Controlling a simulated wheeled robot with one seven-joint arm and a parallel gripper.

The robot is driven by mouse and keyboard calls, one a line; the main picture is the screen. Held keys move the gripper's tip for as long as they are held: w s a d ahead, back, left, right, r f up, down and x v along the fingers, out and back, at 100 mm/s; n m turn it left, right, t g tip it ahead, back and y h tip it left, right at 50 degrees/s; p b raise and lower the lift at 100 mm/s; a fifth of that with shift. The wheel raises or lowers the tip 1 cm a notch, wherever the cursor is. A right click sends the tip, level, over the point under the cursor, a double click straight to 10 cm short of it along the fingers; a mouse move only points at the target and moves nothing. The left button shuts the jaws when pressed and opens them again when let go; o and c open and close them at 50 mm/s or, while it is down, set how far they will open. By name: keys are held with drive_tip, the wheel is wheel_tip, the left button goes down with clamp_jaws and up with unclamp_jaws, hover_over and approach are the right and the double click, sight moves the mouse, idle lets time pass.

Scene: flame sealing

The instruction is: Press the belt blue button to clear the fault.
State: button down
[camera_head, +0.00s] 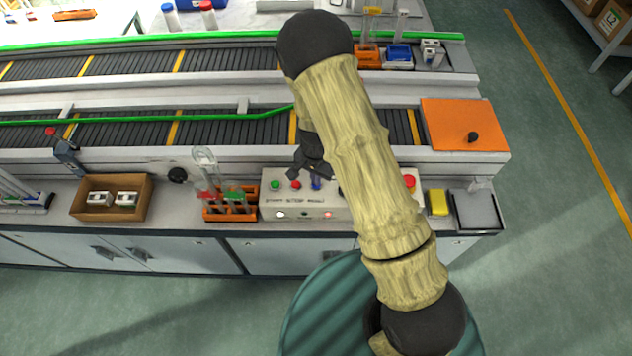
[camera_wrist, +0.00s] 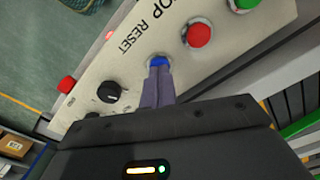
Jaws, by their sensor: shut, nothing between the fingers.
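The blue button (camera_head: 316,184) sits on the sloped face of the light-coloured control box (camera_head: 275,200), to the right of a red button (camera_head: 295,184) and a green button (camera_head: 275,184). In the head view my gripper (camera_head: 316,176) is over the box, partly hidden by my arm.
A black knob (camera_wrist: 111,92) and a red emergency button (camera_wrist: 67,84) sit on the same box. An orange rack with tubes (camera_head: 230,205) stands left of it; a yellow block (camera_head: 438,202) and a grey tray (camera_head: 476,211) stand right. The conveyor belt (camera_head: 220,131) runs behind.

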drive_tip(key=shift+f, duration=0.25)
drive_tip(key=shift+r, duration=0.15)
wheel_tip(320, 180, up, 8)
drive_tip(key=p, duration=0.6)
idle(1.0)
drive_tip(key=s+d+r+n+t, duration=0.1)
drive_tip(key=s+d+r+n, duration=0.1)
drive_tip(key=s+d+r, duration=0.2)
drive_tip(key=s+d+r+n+b, duration=0.1)
drive_tip(key=s+d+r, duration=0.3)
drive_tip(key=r, duration=0.6)
drive_tip(key=s+d+r+n+t, duration=0.1)
drive_tip(key=s+d+r+n, duration=0.2)
drive_tip(key=r, duration=0.4)
drive_tip(key=s+d, duration=0.1)
drive_tip(key=d, duration=0.1)
drive_tip(key=shift+s+d+t, duration=0.25)
drive_tip(key=shift+d+t, duration=0.05)
